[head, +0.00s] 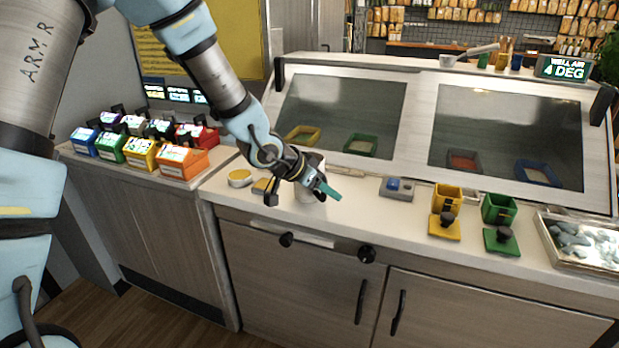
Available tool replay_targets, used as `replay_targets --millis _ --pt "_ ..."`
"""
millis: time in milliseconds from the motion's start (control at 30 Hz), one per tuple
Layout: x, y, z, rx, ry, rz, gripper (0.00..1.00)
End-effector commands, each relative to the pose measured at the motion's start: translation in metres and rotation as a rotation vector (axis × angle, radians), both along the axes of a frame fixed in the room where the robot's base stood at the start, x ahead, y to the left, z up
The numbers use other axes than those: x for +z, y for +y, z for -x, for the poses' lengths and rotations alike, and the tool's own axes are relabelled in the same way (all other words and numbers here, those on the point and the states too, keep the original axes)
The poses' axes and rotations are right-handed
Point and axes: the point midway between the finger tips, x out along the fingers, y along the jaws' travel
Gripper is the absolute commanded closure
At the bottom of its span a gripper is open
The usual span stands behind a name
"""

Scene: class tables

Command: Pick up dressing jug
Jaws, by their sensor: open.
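A white upright vessel (307,197), which looks like the dressing jug, stands on the pale counter in the head view, left of centre. My arm and gripper hide much of it. My gripper (300,195) is open over the front of the vessel, with a teal finger to its right and a dark finger to its left. I cannot tell whether the fingers touch it.
A yellow-topped round tub (240,177) sits to the left. A grey block with a blue button (398,188), a yellow container (447,197) and a green container (499,208) stand to the right. Glass-fronted cases (418,120) rise behind the counter (350,205).

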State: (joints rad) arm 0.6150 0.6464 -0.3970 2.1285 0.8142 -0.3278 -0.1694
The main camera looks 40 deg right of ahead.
Motion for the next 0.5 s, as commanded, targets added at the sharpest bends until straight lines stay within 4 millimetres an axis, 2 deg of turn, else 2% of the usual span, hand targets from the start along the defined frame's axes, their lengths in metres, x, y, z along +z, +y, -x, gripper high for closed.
replay_targets --millis 200,467,500 --pt "-0.015 -0.016 0.000 0.000 0.000 0.000 0.47" --pt "-0.017 -0.017 0.000 0.001 -0.001 0.000 0.47" --pt "-0.016 -0.017 0.000 0.001 -0.001 0.000 0.51"
